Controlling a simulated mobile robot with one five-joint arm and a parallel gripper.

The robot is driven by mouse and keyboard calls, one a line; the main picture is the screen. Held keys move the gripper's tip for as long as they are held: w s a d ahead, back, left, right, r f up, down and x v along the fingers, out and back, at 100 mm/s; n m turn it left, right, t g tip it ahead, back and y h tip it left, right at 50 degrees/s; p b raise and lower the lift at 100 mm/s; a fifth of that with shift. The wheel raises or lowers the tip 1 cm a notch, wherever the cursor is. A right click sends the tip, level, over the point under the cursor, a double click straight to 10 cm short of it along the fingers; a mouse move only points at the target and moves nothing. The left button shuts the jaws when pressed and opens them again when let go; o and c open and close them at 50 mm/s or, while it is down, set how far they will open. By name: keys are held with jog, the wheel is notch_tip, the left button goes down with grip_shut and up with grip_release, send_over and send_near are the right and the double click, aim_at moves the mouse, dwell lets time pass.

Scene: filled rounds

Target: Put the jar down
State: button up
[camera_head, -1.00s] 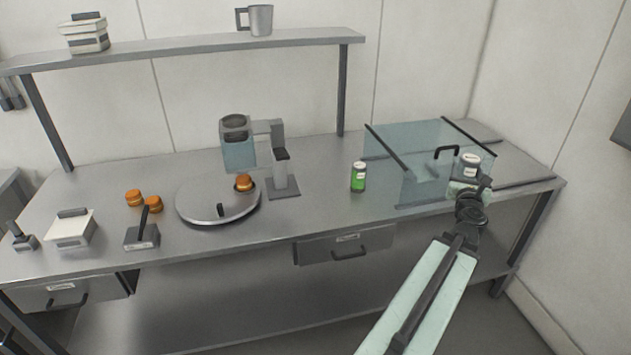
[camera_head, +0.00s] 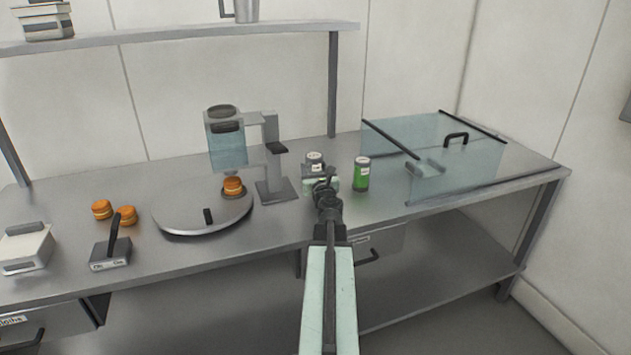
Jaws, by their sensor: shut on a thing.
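The jar (camera_head: 315,160) is grey with a white label and a dark band, partly hidden behind my gripper. My gripper (camera_head: 322,184) is shut on the jar and holds it upright at the front part of the steel bench (camera_head: 300,212), between the dispenser stand and the green jar. Whether the jar's base touches the bench is hidden by my gripper.
A green jar (camera_head: 362,174) stands close to the right. A dispenser (camera_head: 226,140) stands to the left over a round turntable (camera_head: 190,219) bearing an orange-brown round (camera_head: 233,185). A clear glass case (camera_head: 450,180) stands at the right. Two more rounds (camera_head: 103,210) lie left.

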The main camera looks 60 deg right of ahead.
jog(key=w+d, duration=0.3)
jog(key=d, duration=0.4)
jog(key=w+d+f+b, duration=0.1)
jog(key=w+d, duration=0.2)
jog(key=d, duration=0.4)
jog(key=shift+f, duration=0.2)
jog(key=f+b, duration=0.2)
jog(key=b, duration=0.1)
jog(key=f+b, duration=0.1)
jog(key=f, duration=0.1)
jog(key=shift+w+d, duration=0.1)
jog(key=shift+d, duration=0.25)
jog(key=shift+r, duration=0.2)
jog(key=shift+f, duration=0.25)
jog(key=o, duration=1.6)
jog(key=shift+r, duration=0.1)
jog(key=shift+r, duration=0.15)
jog(key=v, duration=1.2)
